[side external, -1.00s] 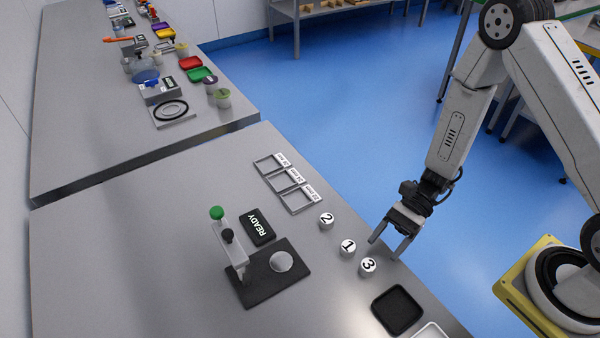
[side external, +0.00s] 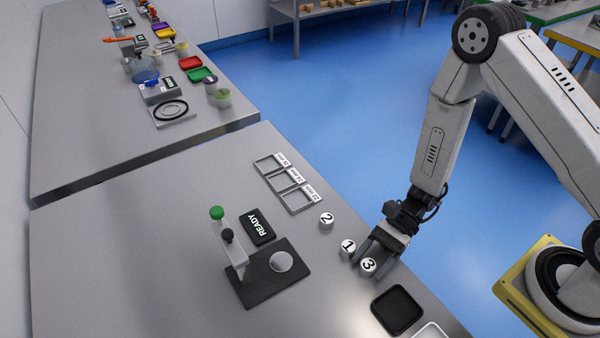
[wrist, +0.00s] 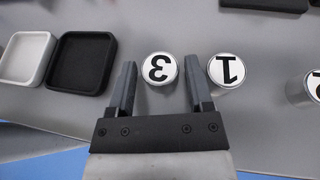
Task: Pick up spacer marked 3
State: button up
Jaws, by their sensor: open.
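The spacer marked 3 (side external: 368,266) is a short silver cylinder with a white top, upright on the grey table. In the wrist view the same spacer (wrist: 160,69) sits between the tips of my open gripper (wrist: 160,75), apart from the left finger. The right finger passes through the gap between spacers 3 and 1. My gripper (side external: 370,258) is low over the table in the side view, where its fingertips are partly hidden. The spacer marked 1 (side external: 347,247) stands just outside the right finger in the wrist view, very close to it. The spacer marked 2 (side external: 326,220) stands farther off.
A black tray (side external: 397,310) and a white tray (side external: 431,331) lie near the table's front edge. Empty grey frames (side external: 300,204), a READY block (side external: 258,226) and a black-based stand (side external: 262,291) are on the table. Bare table lies left of the stand.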

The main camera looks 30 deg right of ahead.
aim_at(372, 261)
grip_shut()
jog(key=shift+r, duration=0.15)
jog(key=shift+r, duration=4.9)
